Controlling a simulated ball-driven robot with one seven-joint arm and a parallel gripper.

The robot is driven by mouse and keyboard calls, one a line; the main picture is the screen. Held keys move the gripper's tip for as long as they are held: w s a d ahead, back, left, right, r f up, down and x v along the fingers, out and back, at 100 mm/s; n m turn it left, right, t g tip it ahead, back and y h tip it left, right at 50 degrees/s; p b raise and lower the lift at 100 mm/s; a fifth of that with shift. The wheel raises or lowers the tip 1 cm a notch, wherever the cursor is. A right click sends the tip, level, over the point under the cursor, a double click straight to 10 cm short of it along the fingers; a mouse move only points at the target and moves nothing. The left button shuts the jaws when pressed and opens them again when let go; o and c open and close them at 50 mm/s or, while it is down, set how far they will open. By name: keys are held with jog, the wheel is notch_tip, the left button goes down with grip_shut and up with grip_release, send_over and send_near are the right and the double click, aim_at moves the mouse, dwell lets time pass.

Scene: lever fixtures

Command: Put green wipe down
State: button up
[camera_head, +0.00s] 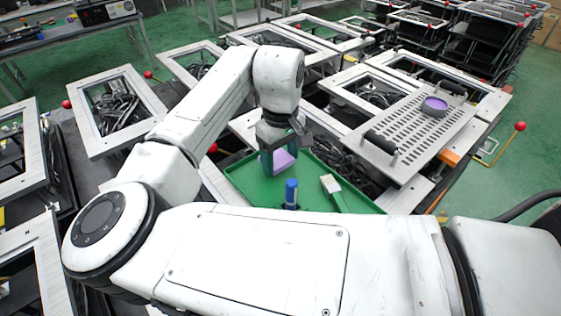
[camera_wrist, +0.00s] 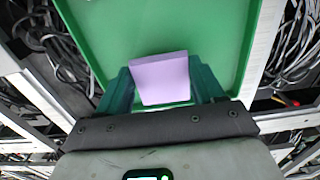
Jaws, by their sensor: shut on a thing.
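My gripper (camera_head: 278,160) is over the back part of a green tray (camera_head: 250,187), pointing down. It is shut on a lavender block-like wipe (camera_head: 285,161), which also shows between the dark green fingers in the wrist view (camera_wrist: 160,80). The held piece looks lavender, not green, and no separate green wipe shows. I cannot tell whether its lower end touches the tray floor. My own arm covers the tray's front edge.
A perforated plate with black handles (camera_head: 418,130) holds a purple round dish (camera_head: 434,106) at right. Grey frames with cables surround the tray. Red-knobbed levers (camera_head: 519,127) stick up.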

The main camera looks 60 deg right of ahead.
aim_at(280, 160)
jog(key=shift+f, duration=1.2)
jog(key=shift+f, duration=0.35)
jog(key=shift+s+f, duration=0.1)
jog(key=shift+f, duration=0.3)
jog(key=o, duration=1.2)
jog(key=shift+f, duration=0.1)
jog(key=shift+r, duration=0.55)
notch_tip(280, 160, up, 13)
jog(key=shift+f+b, duration=0.2)
jog(key=shift+b, duration=0.1)
